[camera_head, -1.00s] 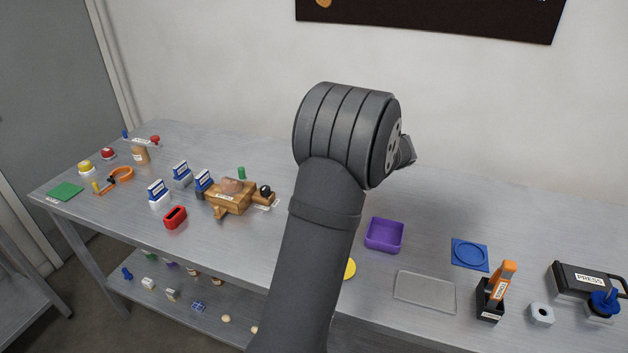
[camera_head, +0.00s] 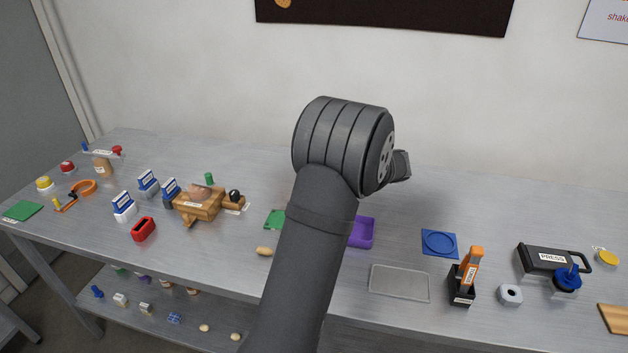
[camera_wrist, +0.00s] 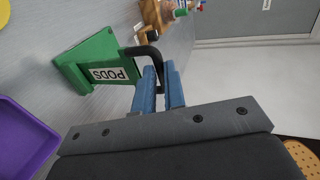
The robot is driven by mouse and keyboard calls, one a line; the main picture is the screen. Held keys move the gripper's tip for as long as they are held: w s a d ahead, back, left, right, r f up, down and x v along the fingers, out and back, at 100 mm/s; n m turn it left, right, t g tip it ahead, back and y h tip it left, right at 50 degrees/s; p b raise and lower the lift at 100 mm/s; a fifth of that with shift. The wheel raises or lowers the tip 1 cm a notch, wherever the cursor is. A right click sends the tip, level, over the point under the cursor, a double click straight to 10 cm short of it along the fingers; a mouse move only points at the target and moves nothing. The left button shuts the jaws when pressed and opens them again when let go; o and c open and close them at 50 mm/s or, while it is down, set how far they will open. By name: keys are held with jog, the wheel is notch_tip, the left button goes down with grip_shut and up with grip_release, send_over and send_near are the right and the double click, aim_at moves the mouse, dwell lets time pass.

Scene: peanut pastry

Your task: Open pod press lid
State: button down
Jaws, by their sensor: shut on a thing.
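A green box (camera_wrist: 98,63) labelled PODS, with a black loop handle (camera_wrist: 149,53), is in the wrist view's upper left. My gripper's blue fingers (camera_wrist: 158,78) are shut on the black handle at its lower end. In the head view a green corner (camera_head: 274,219) shows left of my arm, probably the same box; the arm hides the rest, and my fingers are hidden there too. A black case (camera_head: 545,260) labelled PRESS, with a handle at its right, lies at the table's right side.
A purple tray (camera_head: 362,233) is partly behind my arm and shows beside the green box in the wrist view (camera_wrist: 22,140). A clear tray (camera_head: 399,283), blue mat (camera_head: 440,242) and black holder with an orange tool (camera_head: 466,277) stand right. A wooden piece (camera_head: 200,204) stands left.

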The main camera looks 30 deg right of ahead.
jog(key=shift+s+f, duration=0.1)
jog(key=shift+f, duration=0.35)
jog(key=c, duration=1.6)
grip_release()
jog(key=shift+o, duration=0.5)
jog(key=shift+r, duration=0.15)
jog(key=v, duration=1.7)
jog(key=shift+d+r, duration=0.1)
jog(key=shift+d, duration=0.05)
jog(key=x, duration=1.7)
jog(key=shift+a, duration=0.2)
